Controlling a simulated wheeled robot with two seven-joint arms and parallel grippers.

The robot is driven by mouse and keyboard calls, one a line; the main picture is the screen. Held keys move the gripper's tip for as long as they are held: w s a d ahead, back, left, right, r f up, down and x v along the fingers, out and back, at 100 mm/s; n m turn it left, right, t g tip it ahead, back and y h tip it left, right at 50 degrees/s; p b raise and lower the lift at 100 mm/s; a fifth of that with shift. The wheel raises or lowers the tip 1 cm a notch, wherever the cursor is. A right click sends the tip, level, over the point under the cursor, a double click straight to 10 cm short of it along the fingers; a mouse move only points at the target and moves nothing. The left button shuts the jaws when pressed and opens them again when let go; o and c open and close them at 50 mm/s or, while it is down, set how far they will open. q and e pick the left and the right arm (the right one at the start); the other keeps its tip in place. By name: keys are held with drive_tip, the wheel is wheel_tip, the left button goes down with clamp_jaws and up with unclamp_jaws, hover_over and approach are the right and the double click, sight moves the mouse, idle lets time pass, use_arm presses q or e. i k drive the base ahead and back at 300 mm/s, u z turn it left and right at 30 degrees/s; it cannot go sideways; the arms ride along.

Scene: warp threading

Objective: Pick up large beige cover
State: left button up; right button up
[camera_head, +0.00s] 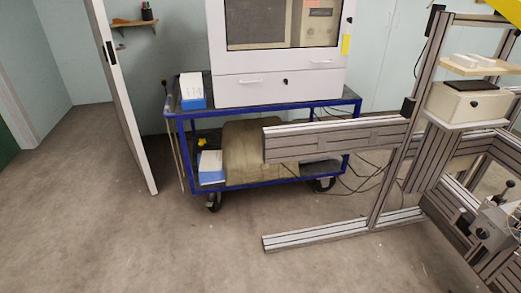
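A large olive-beige bundle that looks like the cover (240,150) sits on the lower shelf of a blue-framed trolley (265,105). Its surface looks soft and slightly creased. Its right part is hidden behind a grey metal beam, and its top is close under the upper shelf. Neither of my grippers is visible in the head view, and nothing is seen touching the cover.
A metal profile frame (335,136) juts in from the right, in front of the trolley, with a foot beam (315,236) on the floor. A white cabinet (275,88) stands on the trolley. Cables lie behind. An open door (122,95) stands left. Floor at front left is clear.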

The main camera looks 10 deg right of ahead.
sight(243, 164)
drive_tip(key=u, duration=0.3)
drive_tip(key=i, duration=2)
drive_tip(key=z, duration=0.65)
